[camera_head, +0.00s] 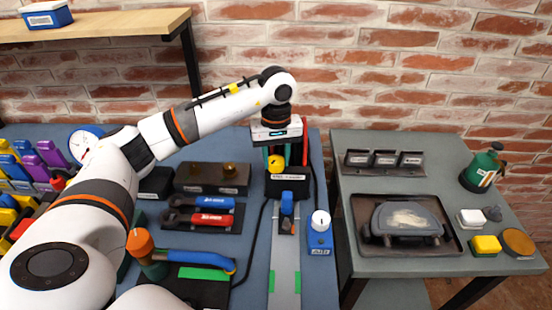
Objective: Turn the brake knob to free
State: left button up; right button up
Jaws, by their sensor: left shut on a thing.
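My left gripper (280,151) points down at the back of the blue bench, above a black labelled block. It is shut on a small yellow rounded thing (276,164), which the gripper partly hides; I cannot tell whether this is the brake knob. A white round knob (320,218) stands on a small blue box (320,240) with a label too small to read, nearer to me and to the right of the gripper. Nothing touches this white knob. My right gripper is not in view.
A grey rail (285,262) with a blue slider (287,205) runs towards me. Red and blue tools (212,220) lie left of it. An orange-capped tool (140,243) stands front left. The right table holds a tray (452,246) and a green bottle (482,170).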

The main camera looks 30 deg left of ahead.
aim_at(276, 159)
pick_arm(q)
jog(key=n+b, duration=0.1)
jog(key=n, duration=0.5)
jog(key=shift+n, duration=0.3)
dwell(0.4)
jog(key=o, duration=1)
jog(key=shift+r, duration=0.15)
notch_tip(276, 159, up, 12)
jog(key=shift+f, duration=0.1)
